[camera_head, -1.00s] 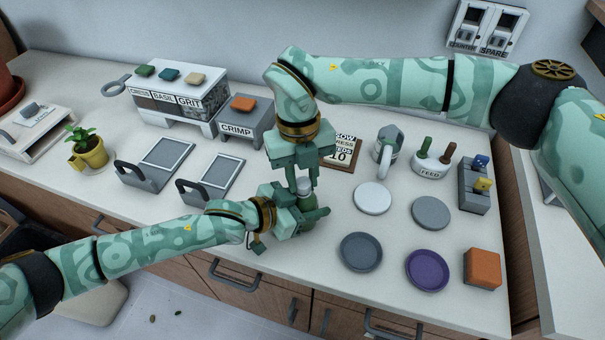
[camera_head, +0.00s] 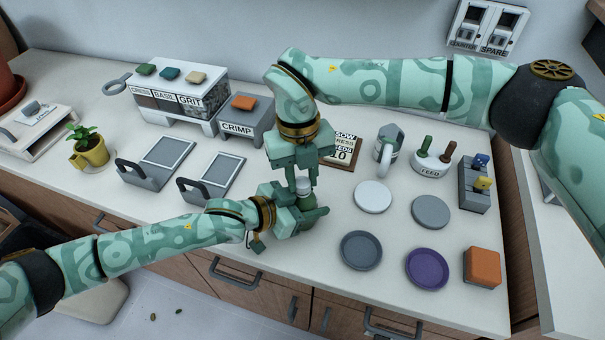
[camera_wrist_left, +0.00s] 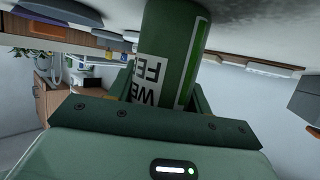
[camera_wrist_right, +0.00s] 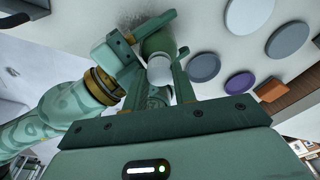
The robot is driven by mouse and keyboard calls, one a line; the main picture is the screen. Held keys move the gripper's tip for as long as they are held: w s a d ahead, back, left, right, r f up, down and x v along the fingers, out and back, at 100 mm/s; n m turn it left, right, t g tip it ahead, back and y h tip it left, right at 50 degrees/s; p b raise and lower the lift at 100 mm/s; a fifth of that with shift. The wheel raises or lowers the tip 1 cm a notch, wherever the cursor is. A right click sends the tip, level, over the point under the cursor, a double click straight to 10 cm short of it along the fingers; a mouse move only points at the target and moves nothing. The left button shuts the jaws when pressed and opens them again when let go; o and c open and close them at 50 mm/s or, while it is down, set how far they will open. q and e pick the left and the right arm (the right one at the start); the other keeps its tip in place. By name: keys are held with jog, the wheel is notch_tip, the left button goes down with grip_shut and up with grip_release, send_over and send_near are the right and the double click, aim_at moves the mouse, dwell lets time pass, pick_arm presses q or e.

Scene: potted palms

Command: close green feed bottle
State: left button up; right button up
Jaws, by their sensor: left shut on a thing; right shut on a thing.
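The green feed bottle (camera_head: 307,201) stands upright near the counter's front edge. Its body, with a white label, fills the middle of the left wrist view (camera_wrist_left: 175,55). My left gripper (camera_head: 308,212) is shut around the bottle's body from the left side. A white cap (camera_head: 303,186) sits at the bottle's top; it shows pale in the right wrist view (camera_wrist_right: 160,70). My right gripper (camera_head: 303,182) points down from above and is shut on the cap, with one finger on each side. Whether the cap is fully seated I cannot tell.
A white disc (camera_head: 373,197), a grey disc (camera_head: 431,212), a dark dish (camera_head: 361,251) and a purple dish (camera_head: 427,269) lie to the right. An orange block (camera_head: 482,267) stands beyond them. A sign (camera_head: 343,150) is partly hidden behind my right gripper. Two grey trays (camera_head: 212,180) lie left.

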jog(key=o, duration=0.6)
jog(key=shift+d+f, duration=0.15)
jog(key=shift+f, duration=0.35)
jog(key=shift+r, duration=0.1)
jog(key=shift+w+a+r, duration=0.1)
jog(key=shift+w+r, duration=0.05)
jog(key=shift+r, duration=0.9)
jog(key=shift+w+a+r, duration=0.1)
jog(key=shift+r, duration=0.95)
jog(key=c, duration=0.4)
